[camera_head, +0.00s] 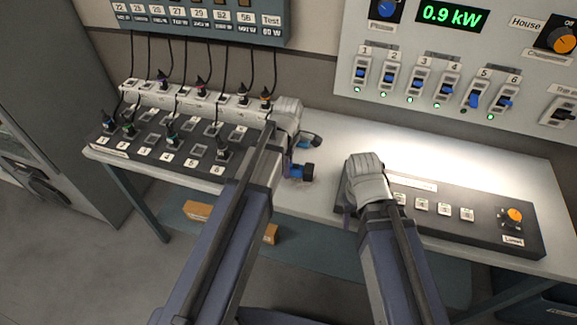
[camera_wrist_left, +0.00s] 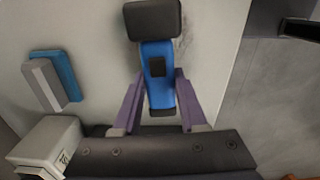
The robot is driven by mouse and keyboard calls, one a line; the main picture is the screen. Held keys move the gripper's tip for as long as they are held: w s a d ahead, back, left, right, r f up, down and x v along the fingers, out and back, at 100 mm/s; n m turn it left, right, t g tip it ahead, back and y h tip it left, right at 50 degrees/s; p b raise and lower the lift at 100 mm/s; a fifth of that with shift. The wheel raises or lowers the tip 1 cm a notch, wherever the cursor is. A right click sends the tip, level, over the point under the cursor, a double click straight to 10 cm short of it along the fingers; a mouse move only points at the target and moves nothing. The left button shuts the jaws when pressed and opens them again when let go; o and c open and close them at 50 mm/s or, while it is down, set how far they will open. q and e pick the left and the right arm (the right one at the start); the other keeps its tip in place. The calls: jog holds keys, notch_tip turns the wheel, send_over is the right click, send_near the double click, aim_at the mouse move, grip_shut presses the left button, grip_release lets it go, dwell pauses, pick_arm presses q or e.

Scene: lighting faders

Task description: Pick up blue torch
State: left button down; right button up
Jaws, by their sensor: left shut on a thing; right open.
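The blue torch (camera_head: 298,172) with black ends is at the middle of the white table, just right of my left gripper (camera_head: 287,168). In the left wrist view the torch (camera_wrist_left: 158,62) lies between the two purple fingers of my left gripper (camera_wrist_left: 158,108), which is shut on its body. The torch's wide black head points away from the wrist. I cannot tell whether it touches the table or hangs just above it. My right gripper (camera_head: 348,212) is over the left end of the fader console, holding nothing that I can see; its fingers are mostly hidden.
A blue and grey block (camera_head: 311,140) lies behind the torch; it also shows in the left wrist view (camera_wrist_left: 56,80). A patch panel (camera_head: 160,160) with several plugs and cables stands at the left. The dark console (camera_head: 480,228) is at the right. The table behind it is clear.

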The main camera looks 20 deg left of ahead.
pick_arm(q)
notch_tip(320, 180, up, 8)
jog(key=p, duration=0.7)
jog(key=shift+r, duration=0.1)
notch_tip(320, 180, up, 6)
jog(key=p, duration=0.6)
jog(key=shift+f, duration=0.2)
jog(key=shift+f+b, duration=0.7)
jog(key=shift+b, duration=0.1)
jog(key=shift+d, duration=0.1)
